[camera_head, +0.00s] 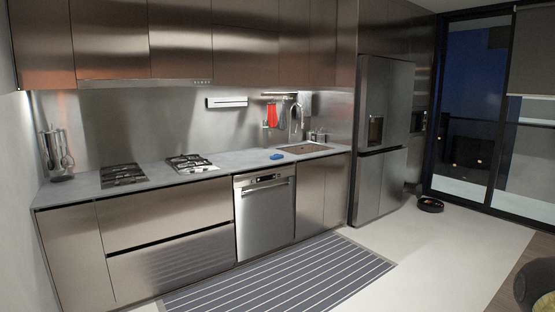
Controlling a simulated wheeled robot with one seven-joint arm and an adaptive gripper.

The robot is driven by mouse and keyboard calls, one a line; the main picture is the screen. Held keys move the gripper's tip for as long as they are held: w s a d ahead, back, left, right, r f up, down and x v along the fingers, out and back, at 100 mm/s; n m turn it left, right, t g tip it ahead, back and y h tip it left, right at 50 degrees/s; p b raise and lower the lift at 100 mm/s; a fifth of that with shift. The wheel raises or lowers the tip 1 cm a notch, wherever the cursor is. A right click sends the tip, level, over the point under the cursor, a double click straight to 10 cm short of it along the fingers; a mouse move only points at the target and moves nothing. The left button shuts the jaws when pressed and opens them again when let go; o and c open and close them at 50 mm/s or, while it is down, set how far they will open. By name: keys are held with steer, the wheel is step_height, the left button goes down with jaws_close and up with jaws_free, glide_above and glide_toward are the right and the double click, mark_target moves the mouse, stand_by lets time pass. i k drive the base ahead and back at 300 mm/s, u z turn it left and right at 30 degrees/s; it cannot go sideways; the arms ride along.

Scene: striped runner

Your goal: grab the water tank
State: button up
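I cannot make out a thing that is clearly a water tank. A small blue object (277,156) lies on the grey counter, left of the sink; it is too small to tell what it is. A round dark device with a red mark (431,205), like a robot vacuum, sits on the floor right of the fridge. My gripper is not in view.
The counter (235,158) holds two hobs (123,175) (191,163) and a utensil stand (55,155). A sink (304,148), dishwasher (265,215) and tall fridge (381,135) line the wall. A striped runner (285,280) lies in front; the pale floor to its right is clear.

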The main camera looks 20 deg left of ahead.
mark_target(277, 156)
steer(key=z, duration=0.3)
steer(key=i, duration=5.45)
steer(key=u, duration=0.55)
steer(key=i, duration=1.35)
steer(key=u, duration=2)
steer(key=i, duration=1)
steer(key=u, duration=0.7)
